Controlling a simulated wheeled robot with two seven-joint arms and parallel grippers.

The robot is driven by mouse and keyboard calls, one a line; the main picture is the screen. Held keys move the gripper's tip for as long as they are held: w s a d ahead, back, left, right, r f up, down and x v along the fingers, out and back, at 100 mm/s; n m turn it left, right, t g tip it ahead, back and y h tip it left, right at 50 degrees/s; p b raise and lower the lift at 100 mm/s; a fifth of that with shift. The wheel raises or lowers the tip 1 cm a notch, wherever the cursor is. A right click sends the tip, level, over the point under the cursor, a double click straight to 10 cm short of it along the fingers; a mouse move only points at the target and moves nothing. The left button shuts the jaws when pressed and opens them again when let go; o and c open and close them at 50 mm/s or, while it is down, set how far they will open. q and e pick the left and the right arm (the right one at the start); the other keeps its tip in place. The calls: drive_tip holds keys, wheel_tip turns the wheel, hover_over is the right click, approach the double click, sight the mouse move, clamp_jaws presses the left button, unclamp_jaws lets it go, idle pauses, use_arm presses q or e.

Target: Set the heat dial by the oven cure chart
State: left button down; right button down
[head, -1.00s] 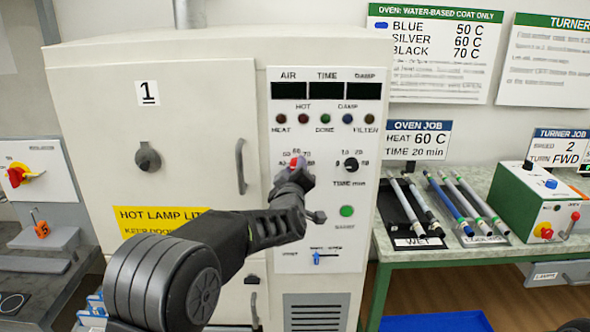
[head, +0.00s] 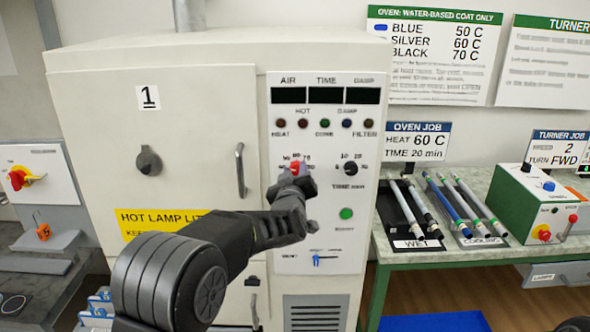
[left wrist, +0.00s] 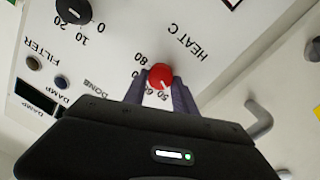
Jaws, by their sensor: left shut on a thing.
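The red heat dial (head: 295,167) is on the oven's white control panel, and it also shows in the left wrist view (left wrist: 160,75). My left gripper (head: 299,178) is shut on it, with one finger on each side in the left wrist view. A white pointer mark shows on the dial near the 50 and 60 numbers, but the exact setting is unclear. The oven cure chart (head: 432,55) reads blue 50 C, silver 60 C, black 70 C. The oven job card (head: 417,142) reads heat 60 C, time 20 min. My right gripper is out of view.
The black time dial (head: 350,168) is right of the heat dial, above a green button (head: 346,214). A blue slider (head: 316,260) is lower down. The oven door handle (head: 240,170) stands out at left. Rods lie on wet and cooling trays on the bench (head: 490,258).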

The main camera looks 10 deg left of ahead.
use_arm(q)
drive_tip(key=m, duration=0.1)
drive_tip(key=m+p, duration=0.1)
drive_tip(key=shift+d+r+m, duration=0.1)
drive_tip(key=shift+r+m, duration=0.1)
drive_tip(key=shift+m, duration=0.1)
drive_tip(key=shift+f+m+p, duration=0.1)
drive_tip(key=shift+m+p, duration=0.85)
drive_tip(key=shift+m, duration=0.15)
drive_tip(key=c, duration=1)
unclamp_jaws()
